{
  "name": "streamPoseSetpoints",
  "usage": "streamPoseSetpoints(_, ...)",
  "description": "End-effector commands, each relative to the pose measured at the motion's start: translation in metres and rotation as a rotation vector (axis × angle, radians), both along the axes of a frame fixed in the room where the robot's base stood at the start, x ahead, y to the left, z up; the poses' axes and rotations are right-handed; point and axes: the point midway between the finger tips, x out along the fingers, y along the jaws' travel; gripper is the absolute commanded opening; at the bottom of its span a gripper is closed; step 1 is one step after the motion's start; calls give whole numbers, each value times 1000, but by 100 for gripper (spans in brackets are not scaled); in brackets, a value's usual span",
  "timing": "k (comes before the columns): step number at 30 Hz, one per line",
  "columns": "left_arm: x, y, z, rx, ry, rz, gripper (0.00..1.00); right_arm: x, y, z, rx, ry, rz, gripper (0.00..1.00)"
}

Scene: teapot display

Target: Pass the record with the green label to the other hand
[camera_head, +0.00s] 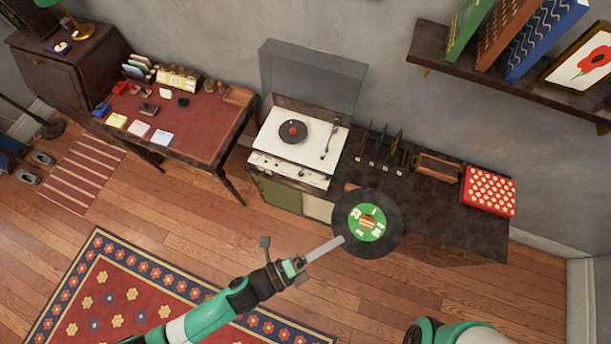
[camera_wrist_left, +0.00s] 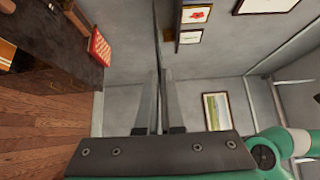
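The black record (camera_head: 390,238) with the green label (camera_head: 366,222) is in the head view, its label side facing the camera. It is held up in front of the dark sideboard. My left gripper (camera_head: 338,241) is shut on the record's left edge. In the left wrist view the record (camera_wrist_left: 156,45) shows edge-on as a thin dark strip between the two fingers of my left gripper (camera_wrist_left: 160,80). At the bottom right of the head view only part of my right arm shows; its gripper is out of view.
Behind the record, a turntable (camera_head: 297,140) with its lid up stands on the sideboard (camera_head: 420,207), near a record rack (camera_head: 383,148) and a red dotted box (camera_head: 489,190). A desk (camera_head: 200,130) is at left. The floor in front is open, with a patterned rug (camera_head: 125,300).

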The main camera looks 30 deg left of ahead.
Motion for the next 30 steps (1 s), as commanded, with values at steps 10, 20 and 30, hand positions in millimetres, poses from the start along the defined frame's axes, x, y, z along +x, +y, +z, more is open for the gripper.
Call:
streamPoseSetpoints(10, -3, -49, 9, -1, -4, -141, 0, 0, 0, 0, 0, 0, 0, 48)
streamPoseSetpoints(20, -4, -55, 9, -1, 0, -159, 0, 0, 0, 0, 0, 0, 0, 40)
streamPoseSetpoints(30, -4, -55, 10, -1, 0, -158, 0, -12, 0, 10, 12, -70, 16, 40)
